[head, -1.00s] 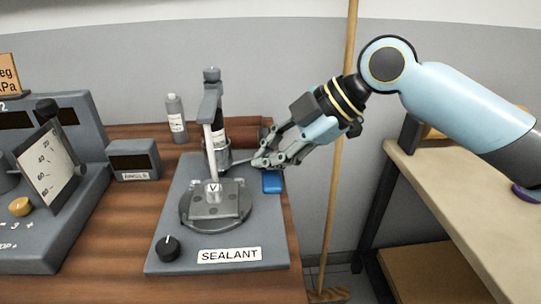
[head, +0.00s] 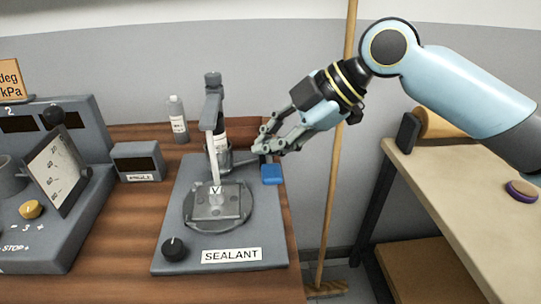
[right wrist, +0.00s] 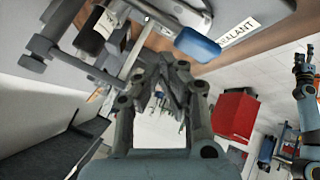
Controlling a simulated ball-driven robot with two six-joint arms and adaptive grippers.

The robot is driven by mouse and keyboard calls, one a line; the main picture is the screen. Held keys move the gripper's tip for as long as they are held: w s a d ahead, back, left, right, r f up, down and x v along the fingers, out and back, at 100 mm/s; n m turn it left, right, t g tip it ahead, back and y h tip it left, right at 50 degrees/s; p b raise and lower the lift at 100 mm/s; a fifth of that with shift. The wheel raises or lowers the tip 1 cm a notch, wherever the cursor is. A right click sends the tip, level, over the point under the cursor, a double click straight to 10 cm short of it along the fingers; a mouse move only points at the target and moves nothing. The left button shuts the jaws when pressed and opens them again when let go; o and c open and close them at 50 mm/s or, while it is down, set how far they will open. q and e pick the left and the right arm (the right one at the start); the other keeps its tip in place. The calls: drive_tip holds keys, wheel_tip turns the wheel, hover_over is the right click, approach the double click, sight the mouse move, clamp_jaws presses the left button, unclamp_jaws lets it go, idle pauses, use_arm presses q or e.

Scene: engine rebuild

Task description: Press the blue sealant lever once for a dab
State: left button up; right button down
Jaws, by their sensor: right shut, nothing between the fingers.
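The blue sealant lever pad (head: 271,174) sticks out at the right rear of the grey sealant stand (head: 180,235). It also shows in the right wrist view (right wrist: 198,44), beyond the fingertips. My right gripper (head: 260,147) is shut and empty. Its tips are just above and behind the pad in the head view; a gap shows between them in the right wrist view (right wrist: 167,78). A grey flat piece marked V (head: 217,205) sits on the round plate under the nozzle. My left gripper seems to show small at the right wrist view's edge (right wrist: 304,62), its jaws unclear.
A grey bottle (head: 177,118) stands behind the stand. An angle display (head: 138,160) and a gauge console (head: 60,225) are to the left. A broom handle (head: 335,185) leans right of the bench, beside a light-topped table (head: 450,190).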

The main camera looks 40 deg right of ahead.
sight(269, 162)
drive_tip(key=r+p, duration=0.4)
drive_tip(key=r, duration=0.1)
drive_tip(key=shift+w+d, duration=0.1)
drive_tip(key=shift+w, duration=0.1)
idle(0.3)
idle(0.8)
